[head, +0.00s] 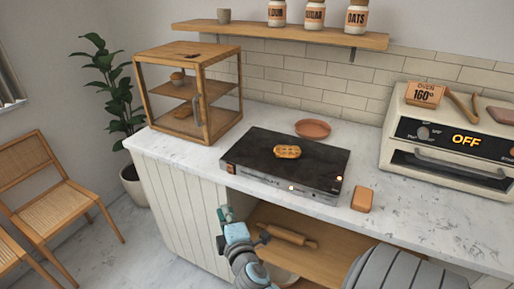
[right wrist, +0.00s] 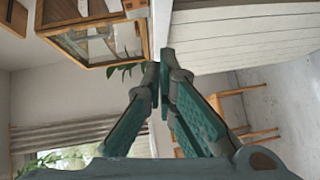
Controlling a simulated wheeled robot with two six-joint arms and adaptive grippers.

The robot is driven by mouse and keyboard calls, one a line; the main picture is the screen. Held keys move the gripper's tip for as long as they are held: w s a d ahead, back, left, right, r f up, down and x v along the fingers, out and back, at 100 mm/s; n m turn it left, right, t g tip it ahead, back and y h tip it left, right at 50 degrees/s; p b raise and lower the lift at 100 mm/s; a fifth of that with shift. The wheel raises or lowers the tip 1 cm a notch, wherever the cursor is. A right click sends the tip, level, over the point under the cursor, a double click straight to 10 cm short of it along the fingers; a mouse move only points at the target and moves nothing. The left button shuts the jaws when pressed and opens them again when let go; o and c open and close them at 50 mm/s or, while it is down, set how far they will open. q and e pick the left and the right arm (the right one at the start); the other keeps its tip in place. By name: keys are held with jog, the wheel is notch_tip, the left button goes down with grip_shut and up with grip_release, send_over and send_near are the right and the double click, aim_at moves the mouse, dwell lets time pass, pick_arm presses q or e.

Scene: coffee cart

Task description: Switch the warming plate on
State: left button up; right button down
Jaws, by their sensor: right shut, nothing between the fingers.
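The warming plate (head: 325,168) is a flat black slab on the white counter, with a silver front edge. A golden bread roll (head: 287,152) lies on its top. Small glowing spots show at its front right; I cannot tell whether they are a switch or lamps. My right gripper (head: 224,212) is in front of the counter's front edge, below and left of the plate, apart from it. In the right wrist view its teal fingers (right wrist: 160,66) are together and empty. The plate does not show in that view. My left gripper is not in view.
A wooden display case (head: 203,92) stands left of the plate; it also shows in the right wrist view (right wrist: 100,28). A pink plate (head: 313,129) lies behind and an orange-brown block (head: 362,199) at the right. An oven (head: 455,130) reads OFF. A rolling pin (head: 287,235) lies on the lower shelf.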

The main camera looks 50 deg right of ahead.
jog(key=s+a+f+m+g+y+p, duration=0.2)
jog(key=s+f+g+y+p, duration=0.15)
jog(key=f, duration=1.25)
jog(key=s+a+f+m+g+y+p, duration=0.1)
jog(key=s+a+f+m+g+p, duration=0.1)
jog(key=s+f, duration=0.9)
jog(key=shift+s+f+m+g, duration=0.3)
jog(key=shift+s+m+g, duration=0.25)
jog(key=shift+g, duration=0.7)
jog(key=shift+a+y, duration=0.15)
jog(key=shift+y, duration=0.2)
